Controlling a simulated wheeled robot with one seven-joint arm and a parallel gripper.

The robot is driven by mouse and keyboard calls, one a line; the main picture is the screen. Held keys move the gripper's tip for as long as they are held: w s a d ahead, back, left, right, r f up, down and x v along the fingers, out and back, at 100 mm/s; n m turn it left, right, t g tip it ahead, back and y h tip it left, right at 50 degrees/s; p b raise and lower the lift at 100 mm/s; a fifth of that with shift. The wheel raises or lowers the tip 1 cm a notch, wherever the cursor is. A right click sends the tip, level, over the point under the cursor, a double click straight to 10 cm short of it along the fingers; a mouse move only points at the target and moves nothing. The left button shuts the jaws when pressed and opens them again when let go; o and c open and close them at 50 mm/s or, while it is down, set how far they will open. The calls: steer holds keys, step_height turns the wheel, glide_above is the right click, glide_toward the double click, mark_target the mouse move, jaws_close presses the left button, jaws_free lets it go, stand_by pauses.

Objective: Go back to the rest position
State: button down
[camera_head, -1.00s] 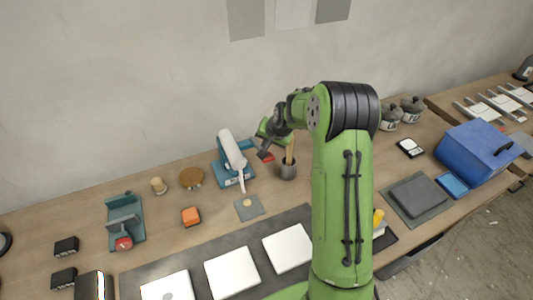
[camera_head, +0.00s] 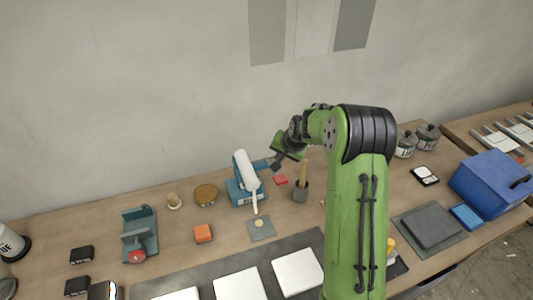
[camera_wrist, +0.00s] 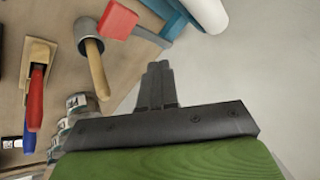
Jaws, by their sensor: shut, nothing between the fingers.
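My gripper (camera_head: 277,165) is at the end of my green arm, raised above the back of the workbench (camera_head: 95,225). In the head view it is between a blue stand with a white roller-like part (camera_head: 245,180) and a grey cup with a wooden handle in it (camera_head: 300,190). In the wrist view my gripper (camera_wrist: 158,85) shows its dark fingers together with nothing between them. The cup (camera_wrist: 90,27) with its wooden handle shows at the upper left there, apart from the fingers.
A red block (camera_head: 280,180), an orange block (camera_head: 203,233) and a teal tool (camera_head: 139,235) lie on the bench. White tiles (camera_head: 298,271) lie at the front. A blue box (camera_head: 490,180) stands at the right. The wall (camera_head: 130,90) is close behind.

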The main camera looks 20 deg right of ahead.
steer(key=s+a+r+n+h+b, duration=0.1)
steer(key=s+a+r+n, duration=0.1)
steer(key=s+a+r, duration=0.35)
steer(key=s+a+r+n+b, duration=0.25)
steer(key=s+r, duration=0.45)
steer(key=s, duration=0.4)
steer(key=s+a+n, duration=0.1)
steer(key=s, duration=0.9)
steer(key=s+a+f+n+b, duration=0.1)
steer(key=s+a+n, duration=0.1)
steer(key=s, duration=0.7)
steer(key=shift+s+a+g, duration=0.2)
steer(key=shift+s+g, duration=0.1)
steer(key=shift+s, duration=0.05)
steer(key=shift+s+n, duration=0.15)
steer(key=shift+n, duration=0.1)
